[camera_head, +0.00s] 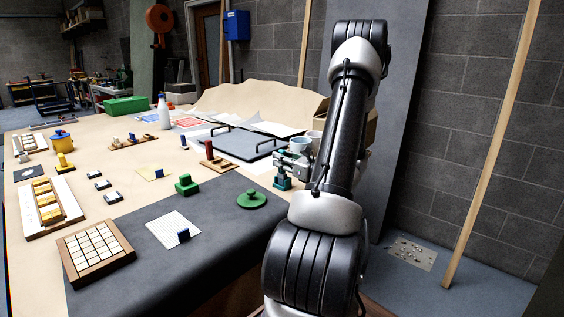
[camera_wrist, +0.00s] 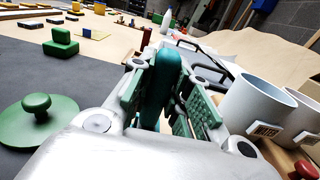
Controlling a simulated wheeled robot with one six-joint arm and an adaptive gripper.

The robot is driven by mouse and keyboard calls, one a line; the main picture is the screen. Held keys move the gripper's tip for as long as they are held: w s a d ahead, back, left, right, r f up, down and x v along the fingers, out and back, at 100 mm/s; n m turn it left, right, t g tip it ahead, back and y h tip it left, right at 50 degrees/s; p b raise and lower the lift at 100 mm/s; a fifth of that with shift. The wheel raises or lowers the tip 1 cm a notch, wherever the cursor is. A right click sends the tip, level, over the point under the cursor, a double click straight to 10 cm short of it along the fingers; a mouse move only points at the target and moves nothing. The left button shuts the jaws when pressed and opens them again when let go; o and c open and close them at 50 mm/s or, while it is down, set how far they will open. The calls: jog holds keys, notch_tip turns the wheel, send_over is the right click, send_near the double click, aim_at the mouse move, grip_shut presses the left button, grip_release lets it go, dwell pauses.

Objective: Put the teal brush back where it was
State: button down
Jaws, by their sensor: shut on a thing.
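The teal brush is between the green-padded fingers of my gripper (camera_wrist: 160,92) in the wrist view. The upright teal body (camera_wrist: 163,78) shows between the pads, and its lower end is hidden by the gripper. In the head view my gripper (camera_head: 292,164) is at the right edge of the table, left of my arm. A small teal part of the brush (camera_head: 282,184) shows below the fingers. I cannot tell whether the brush touches the table. The place where it was before cannot be made out.
White mugs (camera_head: 300,146) stand close by my gripper; one is large in the wrist view (camera_wrist: 256,102). A green knobbed disc (camera_head: 251,200) and a green block (camera_head: 187,186) lie on the dark mat (camera_head: 215,250). A handled grey tray (camera_head: 243,145) lies behind. The mat's front is mostly clear.

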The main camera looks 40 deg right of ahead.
jog(key=shift+f, duration=0.25)
jog(key=c, duration=1.3)
grip_release()
jog(key=shift+c, duration=0.2)
